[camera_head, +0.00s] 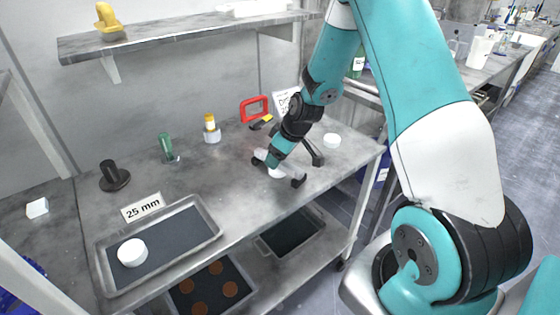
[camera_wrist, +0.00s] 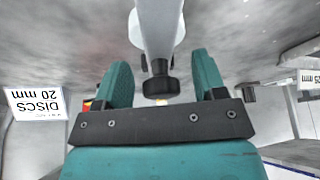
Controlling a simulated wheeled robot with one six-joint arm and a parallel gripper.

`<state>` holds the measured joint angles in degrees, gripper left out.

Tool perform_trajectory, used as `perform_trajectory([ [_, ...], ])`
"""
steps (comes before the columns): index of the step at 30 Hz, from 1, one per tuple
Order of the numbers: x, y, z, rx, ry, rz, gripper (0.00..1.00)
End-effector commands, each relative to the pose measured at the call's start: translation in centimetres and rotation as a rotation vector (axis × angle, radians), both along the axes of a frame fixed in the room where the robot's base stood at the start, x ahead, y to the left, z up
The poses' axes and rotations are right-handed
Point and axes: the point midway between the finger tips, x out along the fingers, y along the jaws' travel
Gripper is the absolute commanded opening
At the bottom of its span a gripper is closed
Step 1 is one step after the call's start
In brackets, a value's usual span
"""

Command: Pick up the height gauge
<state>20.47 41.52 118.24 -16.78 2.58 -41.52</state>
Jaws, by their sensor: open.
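What looks like the height gauge (camera_wrist: 160,30) is a pale upright with a white round base and a black knob. In the wrist view it stands between the two teal fingers of my gripper (camera_wrist: 162,82), with the knob near the fingertips. The fingers are apart, with a visible gap on each side of the knob. In the head view my gripper (camera_head: 278,168) is low over the right part of the bench. It hides most of the gauge there, and only a small white part shows (camera_head: 276,173).
A tray (camera_head: 190,240) holds another disc (camera_head: 132,252). A shelf (camera_head: 170,38) hangs above.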

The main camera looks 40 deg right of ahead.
Motion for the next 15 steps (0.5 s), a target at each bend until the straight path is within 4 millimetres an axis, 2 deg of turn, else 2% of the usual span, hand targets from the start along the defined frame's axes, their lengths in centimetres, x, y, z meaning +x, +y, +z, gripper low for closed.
perform_trajectory([
  [8,0.28,0.15,-0.62,0.000,-0.001,0.000,0.64],
  [9,0.28,0.15,-0.62,0.000,-0.001,0.000,0.62],
  [15,0.25,0.15,-0.60,0.000,-0.001,0.000,0.16],
])
